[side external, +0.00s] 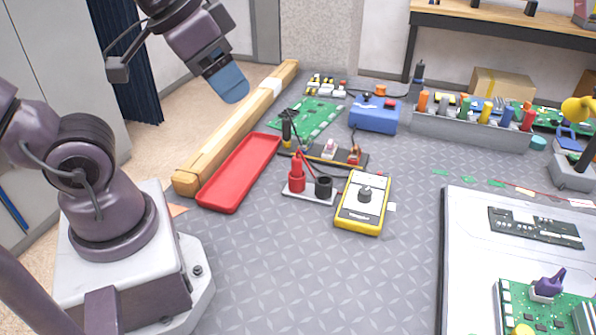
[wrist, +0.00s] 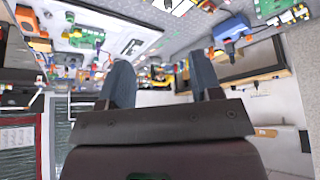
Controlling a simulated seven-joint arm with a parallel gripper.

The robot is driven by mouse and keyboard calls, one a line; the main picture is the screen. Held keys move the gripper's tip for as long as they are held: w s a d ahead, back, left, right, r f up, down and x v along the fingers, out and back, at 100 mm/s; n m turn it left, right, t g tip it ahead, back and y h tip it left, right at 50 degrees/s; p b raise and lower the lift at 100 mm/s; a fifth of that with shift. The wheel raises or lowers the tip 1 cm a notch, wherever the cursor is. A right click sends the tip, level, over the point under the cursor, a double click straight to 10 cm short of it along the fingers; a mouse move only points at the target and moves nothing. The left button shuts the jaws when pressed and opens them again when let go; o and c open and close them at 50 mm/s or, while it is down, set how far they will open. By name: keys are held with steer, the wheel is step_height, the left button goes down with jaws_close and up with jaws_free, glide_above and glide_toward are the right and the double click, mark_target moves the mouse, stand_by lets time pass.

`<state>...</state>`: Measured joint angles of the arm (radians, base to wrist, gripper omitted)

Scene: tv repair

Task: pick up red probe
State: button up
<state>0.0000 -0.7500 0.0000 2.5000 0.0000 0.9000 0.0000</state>
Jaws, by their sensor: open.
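The red probe (side external: 297,174) stands upright in a small light holder (side external: 308,195) on the grey mat, at the middle of the side view. A black probe (side external: 324,187) stands beside it in the same holder. My gripper (side external: 235,95) is raised at the upper left, well above and to the left of the probes, apart from everything. In the wrist view its two blue-grey fingers (wrist: 161,78) stand apart with nothing between them. I cannot make out the red probe in the wrist view.
A yellow multimeter (side external: 363,203) lies right of the holder. A red tray (side external: 240,172) and a wooden beam (side external: 237,127) lie to the left. Behind are a dark strip with parts (side external: 322,154), a green board (side external: 312,117) and a blue box (side external: 374,114). The front mat is clear.

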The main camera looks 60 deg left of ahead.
steer(key=shift+c, duration=0.2)
stand_by(0.3)
steer(key=m+g+y, duration=0.2)
steer(key=m+g, duration=0.4)
steer(key=m, duration=1.2)
glide_toward(298, 158)
step_height(298, 158, down, 6)
steer(key=shift+f, duration=0.1)
steer(key=f, duration=0.1)
steer(key=a+f, duration=0.1)
steer(key=f, duration=0.3)
steer(key=shift+s+a, duration=0.25)
steer(key=shift+a, duration=0.15)
steer(key=c, duration=1)
